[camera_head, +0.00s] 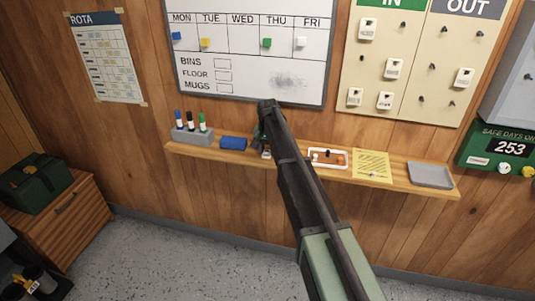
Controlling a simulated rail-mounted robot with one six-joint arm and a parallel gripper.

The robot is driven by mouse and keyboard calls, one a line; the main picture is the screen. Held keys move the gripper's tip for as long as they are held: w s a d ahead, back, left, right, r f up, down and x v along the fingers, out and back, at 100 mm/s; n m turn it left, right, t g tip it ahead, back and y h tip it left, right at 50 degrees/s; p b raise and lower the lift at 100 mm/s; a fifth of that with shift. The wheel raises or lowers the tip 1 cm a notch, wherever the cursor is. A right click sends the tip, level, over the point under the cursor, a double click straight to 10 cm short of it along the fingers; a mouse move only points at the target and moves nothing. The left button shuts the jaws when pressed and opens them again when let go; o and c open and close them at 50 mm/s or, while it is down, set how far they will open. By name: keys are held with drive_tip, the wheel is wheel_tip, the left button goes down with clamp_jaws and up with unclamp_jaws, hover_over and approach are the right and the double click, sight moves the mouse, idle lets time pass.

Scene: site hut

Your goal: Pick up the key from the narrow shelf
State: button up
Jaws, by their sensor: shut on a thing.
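The narrow wooden shelf (410,188) runs along the wall under the whiteboard. My gripper (264,146) is at the shelf, between a blue eraser and a small white tray, with my arm reaching across the view from the lower right. It is shut on a small, pale thing (266,155), which looks like the key with its tag. My gripper and arm hide most of it. I cannot tell whether it still touches the shelf.
On the shelf stand a pen holder (193,136) with markers, the blue eraser (233,143), the white tray (327,168), a yellow note (372,165) and a grey tray (431,175). The whiteboard (250,75) and key board (416,100) hang above. A green box (35,183) sits lower left.

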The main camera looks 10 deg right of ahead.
sight(268, 152)
drive_tip(key=shift+r, duration=0.1)
wheel_tip(268, 152, up, 20)
drive_tip(key=p, duration=2)
